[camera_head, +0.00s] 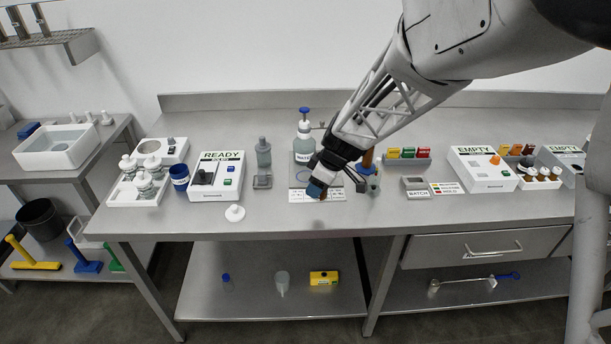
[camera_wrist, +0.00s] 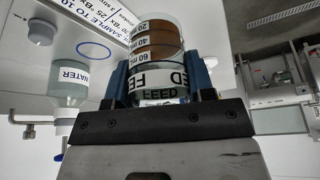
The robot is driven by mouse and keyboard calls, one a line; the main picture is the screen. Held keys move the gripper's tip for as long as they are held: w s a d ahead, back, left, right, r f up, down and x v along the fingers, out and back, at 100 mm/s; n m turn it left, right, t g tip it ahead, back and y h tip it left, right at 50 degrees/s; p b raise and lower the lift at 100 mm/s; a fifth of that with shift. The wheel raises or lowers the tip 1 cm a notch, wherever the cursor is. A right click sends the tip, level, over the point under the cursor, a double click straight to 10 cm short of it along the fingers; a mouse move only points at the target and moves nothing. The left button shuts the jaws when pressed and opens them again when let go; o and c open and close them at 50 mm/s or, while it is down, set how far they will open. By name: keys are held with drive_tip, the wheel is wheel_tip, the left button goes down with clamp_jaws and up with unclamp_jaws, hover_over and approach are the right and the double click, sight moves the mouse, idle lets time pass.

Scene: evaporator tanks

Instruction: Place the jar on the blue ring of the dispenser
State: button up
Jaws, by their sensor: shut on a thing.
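The jar (camera_wrist: 160,55) is clear with brown contents, volume marks and a FEED label. It sits between the blue fingers of my gripper (camera_wrist: 160,82), which is shut on it. In the head view my gripper (camera_head: 322,183) is over the front part of the dispenser plate and mostly hides the jar. The dispenser (camera_head: 304,148) is a WATER bottle with a blue top; it also shows in the wrist view (camera_wrist: 68,85). The blue ring (camera_wrist: 93,50) is a thin outline on the pale plate, beside the jar in the wrist view, with nothing on it.
Left of the dispenser stand a grey bottle (camera_head: 263,153), the READY box (camera_head: 217,176), a blue cup (camera_head: 179,178) and a rack of white-topped jars (camera_head: 138,182). A white lid (camera_head: 235,213) lies near the front edge. At right are a BATCH tray (camera_head: 418,188) and an EMPTY box (camera_head: 482,170).

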drive_tip(key=shift+w+a+f, duration=0.25)
drive_tip(key=shift+w+a, duration=0.25)
drive_tip(key=shift+w, duration=2.1)
drive_tip(key=shift+w+a+f, duration=0.25)
drive_tip(key=shift+w+a, duration=0.25)
drive_tip(key=shift+w, duration=2.15)
drive_tip(key=shift+w+a+f, duration=0.25)
drive_tip(key=shift+w+a, duration=0.25)
drive_tip(key=shift+w, duration=2.1)
drive_tip(key=shift+f, duration=1.75)
drive_tip(key=shift+f, duration=0.1)
drive_tip(key=o, duration=0.8)
